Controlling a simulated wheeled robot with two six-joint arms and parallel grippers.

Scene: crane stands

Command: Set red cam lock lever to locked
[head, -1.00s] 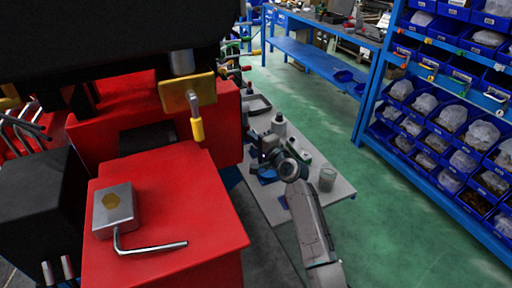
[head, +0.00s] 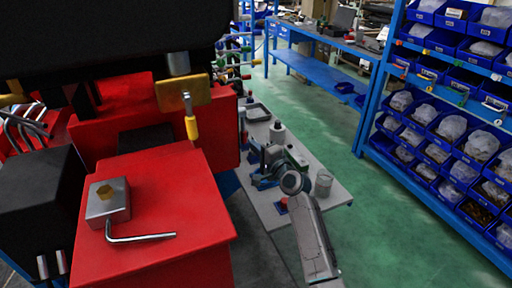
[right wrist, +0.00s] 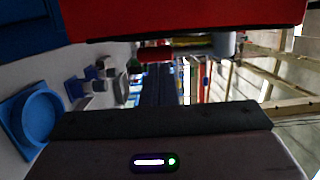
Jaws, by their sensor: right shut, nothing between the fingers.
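I cannot single out the red cam lock lever with certainty. In the head view, several small levers with coloured grips, red ones among them (head: 245,77), stick out right of the red machine (head: 215,130). In the right wrist view a dark red cylinder (right wrist: 155,54) with a grey end lies across the top, below a red surface; I cannot tell if it is the lever. My left gripper is not in view.
A yellow-handled lever (head: 191,125) hangs on the machine's front. A metal block (head: 108,200) and a hex key (head: 140,238) lie on its red top. The grey table (head: 335,195) holds a bottle (head: 277,133) and a glass (head: 323,183). Blue bin shelves (head: 440,150) stand right; green floor is clear.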

